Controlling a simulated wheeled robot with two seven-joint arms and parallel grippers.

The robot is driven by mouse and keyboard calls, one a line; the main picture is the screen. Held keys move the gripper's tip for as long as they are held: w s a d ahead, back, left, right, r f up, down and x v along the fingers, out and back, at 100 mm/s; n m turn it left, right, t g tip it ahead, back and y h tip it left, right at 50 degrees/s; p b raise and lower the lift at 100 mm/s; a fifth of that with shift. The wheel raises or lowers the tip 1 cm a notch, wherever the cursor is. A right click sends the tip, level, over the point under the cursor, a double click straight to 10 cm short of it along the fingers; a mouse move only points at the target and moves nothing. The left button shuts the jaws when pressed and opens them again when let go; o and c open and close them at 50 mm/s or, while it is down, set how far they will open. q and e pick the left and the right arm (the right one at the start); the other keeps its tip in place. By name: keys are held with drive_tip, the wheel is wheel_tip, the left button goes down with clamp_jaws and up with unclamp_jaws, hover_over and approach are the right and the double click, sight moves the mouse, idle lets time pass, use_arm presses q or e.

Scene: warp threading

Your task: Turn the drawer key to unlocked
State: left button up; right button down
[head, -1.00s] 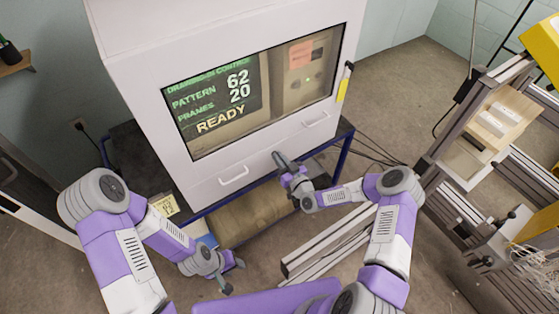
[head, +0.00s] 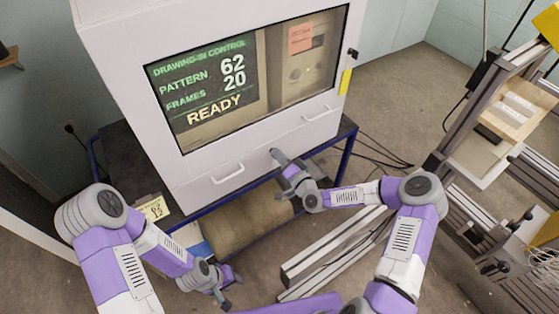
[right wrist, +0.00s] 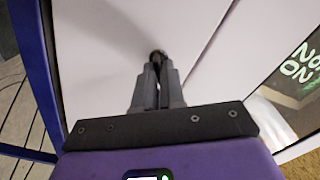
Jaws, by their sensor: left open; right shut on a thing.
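The white cabinet (head: 200,192) has two drawer handles, a left one (head: 227,173) and a right one (head: 316,115). My right gripper (head: 276,155) is at the cabinet's lower front, between these handles. In the right wrist view its fingers (right wrist: 158,62) are closed together on a small dark key (right wrist: 158,54) at the white front, beside a panel seam. The fingers hide most of the key, so its turn angle cannot be read. My left gripper (head: 231,290) is open and empty, low in front of the cabinet, apart from it.
The cabinet's screen (head: 207,97) reads READY. A yellow card (head: 153,209) is at the left of the blue-framed stand, and a brown roll (head: 240,222) lies below. A metal frame with a wooden block (head: 520,108) is at the far right.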

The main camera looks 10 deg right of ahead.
drive_tip(key=shift+f+m+b, duration=0.15)
drive_tip(key=shift+m+b, duration=0.75)
drive_tip(key=shift+m, duration=0.65)
drive_tip(key=shift+f+m+b, duration=0.1)
drive_tip(key=shift+m+b, duration=0.75)
drive_tip(key=shift+m, duration=0.7)
drive_tip(key=c, duration=1.3)
unclamp_jaws()
drive_tip(key=p+v, duration=0.1)
drive_tip(key=v, duration=0.6)
drive_tip(key=shift+s+d, duration=0.1)
drive_tip(key=shift+s, duration=0.15)
